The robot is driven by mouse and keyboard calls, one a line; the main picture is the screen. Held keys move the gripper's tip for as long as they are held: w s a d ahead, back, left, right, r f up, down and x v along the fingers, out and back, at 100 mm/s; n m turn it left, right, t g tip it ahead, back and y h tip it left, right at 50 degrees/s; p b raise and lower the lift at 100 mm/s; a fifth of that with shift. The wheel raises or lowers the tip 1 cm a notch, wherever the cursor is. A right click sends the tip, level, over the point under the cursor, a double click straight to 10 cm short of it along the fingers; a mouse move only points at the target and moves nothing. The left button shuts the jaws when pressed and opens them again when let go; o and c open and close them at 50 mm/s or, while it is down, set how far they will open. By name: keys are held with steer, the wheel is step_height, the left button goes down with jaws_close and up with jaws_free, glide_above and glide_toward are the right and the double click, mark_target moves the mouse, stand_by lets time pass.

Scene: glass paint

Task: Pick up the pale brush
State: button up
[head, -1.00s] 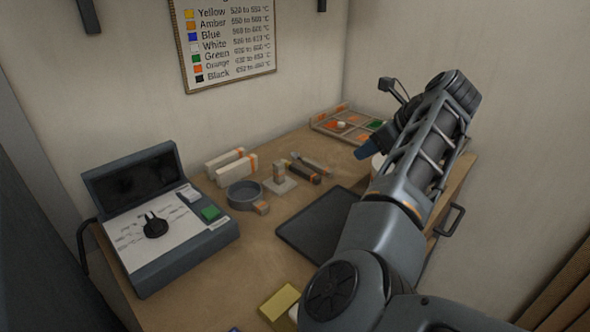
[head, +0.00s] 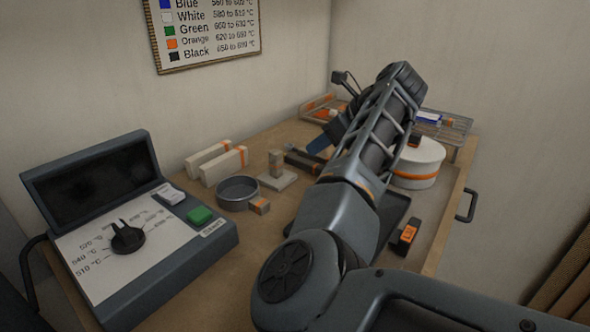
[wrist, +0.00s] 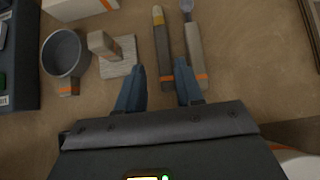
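In the wrist view, two slim tools lie side by side ahead of my gripper (wrist: 160,78). The right one has a paler, greyish handle (wrist: 193,45), a rounded light tip and an orange band; it looks like the pale brush. The left one has a darker handle (wrist: 163,50), a yellow band and a pale tip. My gripper is open and empty. Its gap is over the darker tool, and its right finger overlaps the space between the two. In the head view, a blue finger (head: 318,145) shows beside the dark tool (head: 302,160); my arm hides much there.
A round grey dish (head: 238,193) and a block on a pale slab (head: 276,170) stand left of the tools. The control box (head: 150,235) is at front left. A white drum (head: 420,165) and wire rack (head: 450,135) are at right.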

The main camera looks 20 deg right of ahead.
mark_target(301, 159)
steer(key=x, duration=0.7)
steer(key=shift+w+d+f, duration=0.1)
steer(key=shift+w+f, duration=0.05)
steer(key=shift+f, duration=0.2)
jaws_close()
